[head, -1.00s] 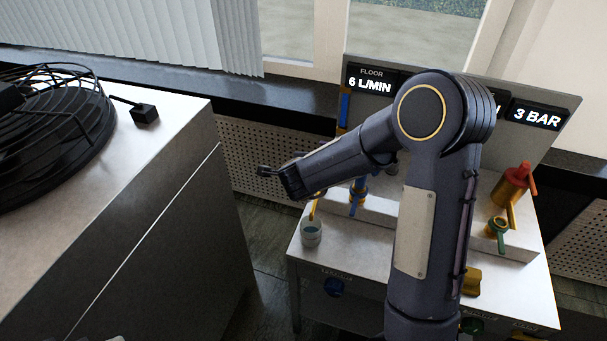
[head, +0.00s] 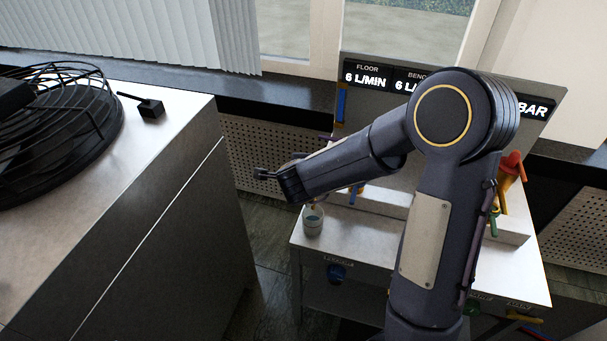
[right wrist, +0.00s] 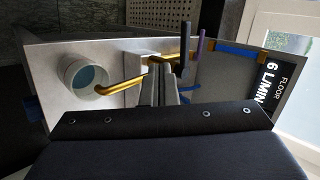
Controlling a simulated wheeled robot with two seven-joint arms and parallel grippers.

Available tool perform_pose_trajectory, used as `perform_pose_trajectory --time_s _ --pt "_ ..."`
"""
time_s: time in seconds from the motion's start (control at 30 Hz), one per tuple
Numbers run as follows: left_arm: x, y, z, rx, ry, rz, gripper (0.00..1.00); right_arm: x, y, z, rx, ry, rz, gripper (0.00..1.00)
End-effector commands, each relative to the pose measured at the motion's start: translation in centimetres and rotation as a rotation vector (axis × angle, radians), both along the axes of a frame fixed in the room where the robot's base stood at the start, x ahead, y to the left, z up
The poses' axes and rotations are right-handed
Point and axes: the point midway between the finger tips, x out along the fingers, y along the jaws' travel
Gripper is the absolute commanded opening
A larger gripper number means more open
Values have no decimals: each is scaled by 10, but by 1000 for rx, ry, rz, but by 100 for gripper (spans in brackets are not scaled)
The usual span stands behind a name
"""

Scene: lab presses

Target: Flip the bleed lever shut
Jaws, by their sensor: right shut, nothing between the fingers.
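My right arm crosses the middle of the head view, and its gripper (head: 266,173) is beside the left end of the steel bench, above a small cup (head: 313,221). In the right wrist view the right gripper's fingers (right wrist: 165,82) are shut and empty, close to a yellow pipe (right wrist: 122,84) whose end is at the cup (right wrist: 86,76). I cannot tell whether either is the bleed lever, or whether the fingers touch one. My left gripper is out of view.
A back panel (head: 538,83) carries displays reading floor 6 L/MIN and, partly hidden, BAR. A cabinet (head: 170,150) with a caged fan (head: 60,110) stands at left, with a gap before the bench.

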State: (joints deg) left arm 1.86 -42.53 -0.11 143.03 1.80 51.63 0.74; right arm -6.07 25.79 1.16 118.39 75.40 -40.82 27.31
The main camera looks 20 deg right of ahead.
Motion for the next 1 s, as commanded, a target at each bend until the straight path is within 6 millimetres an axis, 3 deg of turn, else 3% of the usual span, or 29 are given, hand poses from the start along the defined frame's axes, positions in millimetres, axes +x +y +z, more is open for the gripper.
perform_pose_trajectory --time_s 0.3,1.0 --pt "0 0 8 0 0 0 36 -29 19 34 0 -2 3 0" --pt "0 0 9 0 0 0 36 -33 22 42 3 -10 18 0"
